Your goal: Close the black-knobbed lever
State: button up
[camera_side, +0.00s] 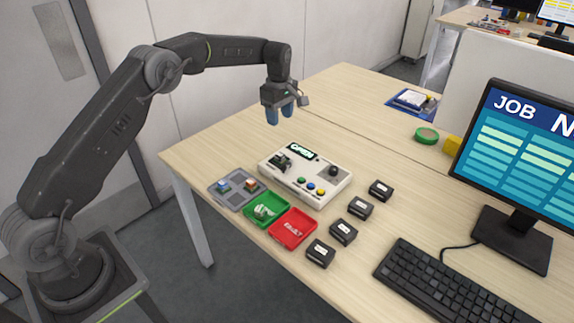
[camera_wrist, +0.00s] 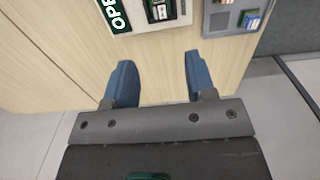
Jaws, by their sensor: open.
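A white console (camera_side: 300,193) sits on the wooden table. A round black knob (camera_side: 333,171) stands on a grey plate at its right end. A dark mechanism (camera_side: 281,162) is at its left end, and three coloured buttons lie between. My gripper (camera_side: 281,114) is open and empty in the air, above and behind the console's left end. Its blue fingers (camera_wrist: 160,62) point at bare table in the wrist view, where the black knob is out of view.
A grey tray (camera_side: 225,202) with small parts, a green tray (camera_side: 252,218) holding a part and a red tray (camera_side: 290,241) lie in front of the console. Several black boxes (camera_side: 343,233) stand to its right. A keyboard (camera_side: 440,285) and monitor (camera_side: 520,150) are further right.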

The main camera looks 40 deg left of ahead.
jog(key=shift+s+d+m, duration=0.15)
jog(key=shift+d+m, duration=0.25)
jog(key=shift+m, duration=0.4)
jog(key=m+y, duration=0.1)
jog(key=m, duration=1.2)
send_over(284, 165)
jog(key=d+m, duration=0.2)
jog(key=m, duration=0.3)
jog(key=shift+y, duration=0.3)
jog(key=f, duration=0.4)
jog(key=a+f, duration=0.1)
jog(key=f, duration=0.8)
jog(key=shift+a, duration=0.4)
jog(key=shift+c, duration=0.4)
grip_shut()
